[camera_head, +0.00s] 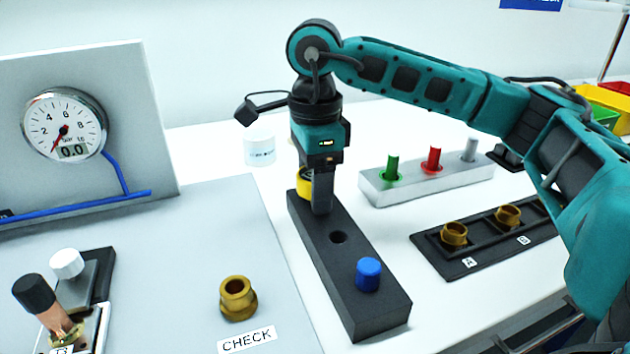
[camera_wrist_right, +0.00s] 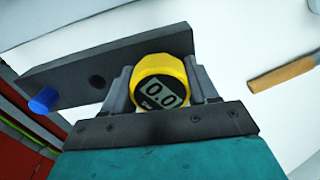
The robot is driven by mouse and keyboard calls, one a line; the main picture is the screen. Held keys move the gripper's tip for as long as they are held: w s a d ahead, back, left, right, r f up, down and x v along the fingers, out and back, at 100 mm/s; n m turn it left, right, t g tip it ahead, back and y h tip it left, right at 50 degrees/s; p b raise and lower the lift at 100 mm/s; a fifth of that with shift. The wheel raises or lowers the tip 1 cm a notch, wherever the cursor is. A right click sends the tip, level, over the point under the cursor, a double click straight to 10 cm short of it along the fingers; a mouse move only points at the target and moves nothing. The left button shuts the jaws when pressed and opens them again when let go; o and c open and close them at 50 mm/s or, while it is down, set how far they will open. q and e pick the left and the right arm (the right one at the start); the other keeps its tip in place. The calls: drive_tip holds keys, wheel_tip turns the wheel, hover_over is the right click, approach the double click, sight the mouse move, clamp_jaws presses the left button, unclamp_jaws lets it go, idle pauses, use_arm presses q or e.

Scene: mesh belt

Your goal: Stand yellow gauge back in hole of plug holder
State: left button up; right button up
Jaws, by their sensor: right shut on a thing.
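The yellow gauge (camera_head: 304,184) is at the far end of the dark plug holder (camera_head: 370,315), partly hidden by my right gripper. My right gripper (camera_head: 321,205) points down there and is shut on the gauge. In the right wrist view the gauge (camera_wrist_right: 160,82) sits between the two fingers, its display reading 0.0. The plug holder (camera_wrist_right: 60,72) lies just beyond it. Whether the gauge's lower end is in a hole is hidden. An empty hole (camera_head: 338,237) shows mid-block, and a blue plug (camera_head: 368,274) stands near the close end. My left gripper is not in view.
A brass fitting (camera_head: 238,298) stands by the CHECK label. A pale block (camera_head: 430,180) with green, red and grey pegs is right of the holder. A black tray (camera_head: 480,240) holds brass fittings. A white jar (camera_head: 259,148) stands behind left. A dial panel (camera_head: 140,110) is at left.

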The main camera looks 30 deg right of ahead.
drive_tip(key=o, duration=1.3)
drive_tip(key=shift+r, duration=0.3)
wheel_tip(320, 180, up, 6)
drive_tip(key=shift+f+p, duration=0.2)
drive_tip(key=shift+p, duration=0.45)
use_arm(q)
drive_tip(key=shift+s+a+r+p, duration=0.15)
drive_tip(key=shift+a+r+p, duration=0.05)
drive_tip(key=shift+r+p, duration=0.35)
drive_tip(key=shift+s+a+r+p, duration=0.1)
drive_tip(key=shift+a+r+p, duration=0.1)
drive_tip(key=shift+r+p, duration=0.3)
use_arm(e)
wheel_tip(320, 180, up, 7)
drive_tip(key=shift+f, duration=0.2)
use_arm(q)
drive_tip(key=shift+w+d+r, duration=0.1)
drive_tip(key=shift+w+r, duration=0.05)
